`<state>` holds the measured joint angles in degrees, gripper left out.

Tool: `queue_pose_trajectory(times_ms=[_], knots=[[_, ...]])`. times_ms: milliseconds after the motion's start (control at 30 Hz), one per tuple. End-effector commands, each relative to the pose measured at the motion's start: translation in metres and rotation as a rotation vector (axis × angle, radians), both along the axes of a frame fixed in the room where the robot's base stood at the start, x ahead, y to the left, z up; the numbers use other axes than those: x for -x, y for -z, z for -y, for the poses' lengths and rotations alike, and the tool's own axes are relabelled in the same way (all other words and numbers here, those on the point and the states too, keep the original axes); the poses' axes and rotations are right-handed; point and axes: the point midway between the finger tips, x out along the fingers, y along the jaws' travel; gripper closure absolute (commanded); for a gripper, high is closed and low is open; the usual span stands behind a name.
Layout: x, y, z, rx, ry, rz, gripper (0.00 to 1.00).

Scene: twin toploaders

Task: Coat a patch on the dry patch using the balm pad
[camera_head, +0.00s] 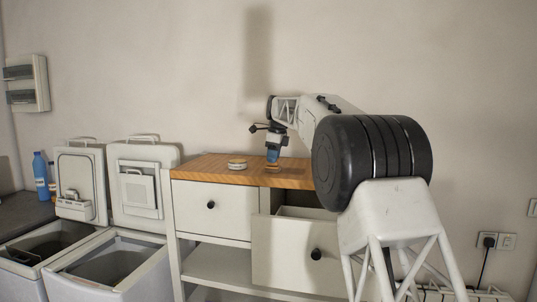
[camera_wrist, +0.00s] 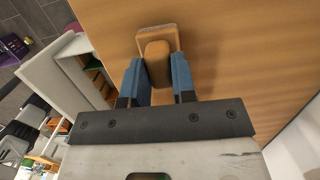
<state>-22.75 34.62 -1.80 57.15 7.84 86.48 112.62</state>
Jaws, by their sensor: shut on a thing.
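My gripper (camera_head: 273,155) points down over the wooden top of the white cabinet. In the wrist view its two blue fingers (camera_wrist: 159,72) are closed on the raised brown grip of the balm pad (camera_wrist: 158,40), whose flat tan base shows beyond the fingers. In the head view the pad is a small brown shape (camera_head: 272,168) below the fingertips, close to the wooden top. I cannot tell whether it touches the wood. I cannot make out the dry patch in either view; the pad and fingers cover part of the wood.
A round white-and-tan container (camera_head: 237,164) stands left of my gripper on the wooden top (camera_head: 205,166). The cabinet's right drawer (camera_head: 290,252) is pulled open below. Two open toploaders (camera_head: 110,265) stand at left, with a blue bottle (camera_head: 40,175) behind. Wood around the container is clear.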

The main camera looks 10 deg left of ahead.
Motion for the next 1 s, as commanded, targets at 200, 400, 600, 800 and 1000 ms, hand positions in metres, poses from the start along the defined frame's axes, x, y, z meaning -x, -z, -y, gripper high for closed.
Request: queue_pose_trajectory(times_ms=[200,400,600,800,1000], knots=[[0.0,0.001,0.021,0.0,0.002,0.0,0.97],[0.0,0.001,0.037,0.0,0.001,0.0,0.97],[0.0,0.001,0.052,0.0,0.001,-0.001,0.97],[-0.014,-0.002,0.053,0.0,0.001,0.0,0.97],[-0.02,0.0,0.042,0.0,-0.001,-0.001,0.97]])
